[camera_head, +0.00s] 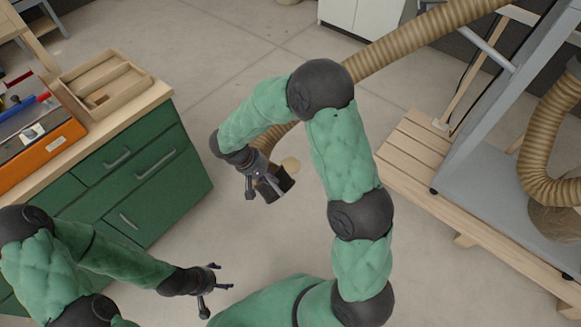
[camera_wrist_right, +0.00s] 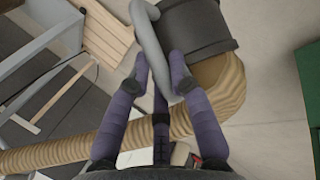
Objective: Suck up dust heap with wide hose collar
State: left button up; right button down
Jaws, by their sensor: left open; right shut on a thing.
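The wide hose collar (camera_head: 275,187) is dark and hangs above the floor at my right gripper (camera_head: 265,182). In the right wrist view, the right gripper (camera_wrist_right: 161,68) is shut on the collar's grey loop handle, beside the dark cylinder of the collar (camera_wrist_right: 205,30). The tan ribbed hose (camera_head: 420,33) runs from the collar behind my right arm to the upper right. My left gripper (camera_head: 210,280) is open and empty, low on the left.
A green drawer cabinet (camera_head: 150,178) with a wooden tray (camera_head: 108,83) and an orange toolbox (camera_head: 40,155) stands left. A slatted wooden platform (camera_head: 415,150) and a grey frame (camera_head: 500,110) stand right. The floor between is open.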

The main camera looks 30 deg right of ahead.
jog(key=shift+r, duration=0.1)
jog(key=shift+r+p, duration=3.3)
jog(key=shift+r, duration=1.7)
jog(key=shift+f, duration=0.1)
